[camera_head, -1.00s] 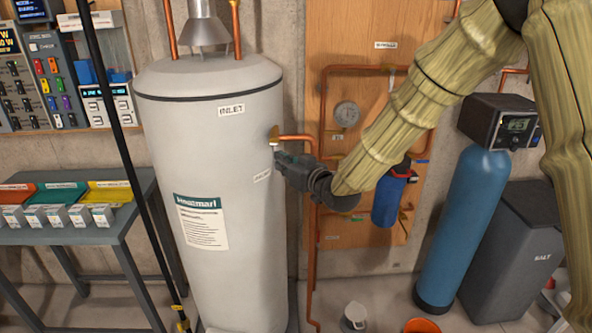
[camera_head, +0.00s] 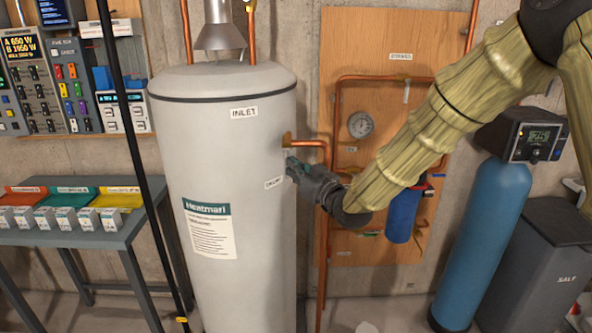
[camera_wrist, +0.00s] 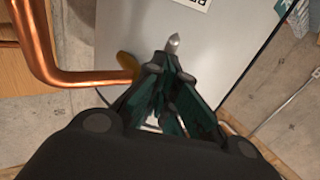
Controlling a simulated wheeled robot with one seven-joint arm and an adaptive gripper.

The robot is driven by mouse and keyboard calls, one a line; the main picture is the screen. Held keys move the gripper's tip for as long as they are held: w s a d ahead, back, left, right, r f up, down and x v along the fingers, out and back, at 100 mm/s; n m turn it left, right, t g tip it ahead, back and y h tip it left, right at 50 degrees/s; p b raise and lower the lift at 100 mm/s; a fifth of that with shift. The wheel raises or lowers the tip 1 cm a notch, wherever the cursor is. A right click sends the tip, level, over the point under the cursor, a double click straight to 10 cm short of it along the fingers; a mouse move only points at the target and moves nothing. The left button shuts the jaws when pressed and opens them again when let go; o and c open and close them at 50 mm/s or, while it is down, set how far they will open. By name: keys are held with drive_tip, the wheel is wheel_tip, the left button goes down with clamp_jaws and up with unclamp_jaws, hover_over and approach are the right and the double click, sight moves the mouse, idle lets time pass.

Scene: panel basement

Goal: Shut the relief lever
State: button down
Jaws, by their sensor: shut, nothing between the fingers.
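The water heater (camera_head: 235,170) is a tall pale grey cylinder with an INLET label. A brass fitting (camera_head: 287,139) with a copper pipe sits on its right side; the fitting also shows in the wrist view (camera_wrist: 127,63). A small silver pointed piece (camera_wrist: 174,43), which looks like the relief lever, shows just past my fingertips; I cannot tell its exact angle or whether I touch it. My gripper (camera_head: 291,167) is just below the brass fitting, close to the heater wall. In the wrist view its dark green fingers (camera_wrist: 170,72) are together and empty.
Copper pipes and a gauge (camera_head: 360,124) are on the wooden board (camera_head: 350,50) right of the heater. A blue filter (camera_head: 403,215) hangs behind my arm. A blue softener tank (camera_head: 482,240) stands at right. A table with trays (camera_head: 75,240) stands at left.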

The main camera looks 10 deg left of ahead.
drive_tip(key=b+v, duration=0.4)
drive_tip(key=v, duration=1)
drive_tip(key=s+a+n+g+y+p, duration=0.1)
drive_tip(key=a+n, duration=0.2)
drive_tip(key=n, duration=0.7)
drive_tip(key=s+a+n+g+p, duration=0.1)
drive_tip(key=a+n+p, duration=0.15)
drive_tip(key=n, duration=0.65)
drive_tip(key=w+a+p, duration=0.5)
drive_tip(key=w+a, duration=0.1)
drive_tip(key=w, duration=0.4)
drive_tip(key=shift+a+f, duration=0.2)
drive_tip(key=shift+f, duration=0.25)
drive_tip(key=shift+w+f+b, duration=0.1)
drive_tip(key=shift+f+b, duration=0.05)
drive_tip(key=shift+b, duration=0.25)
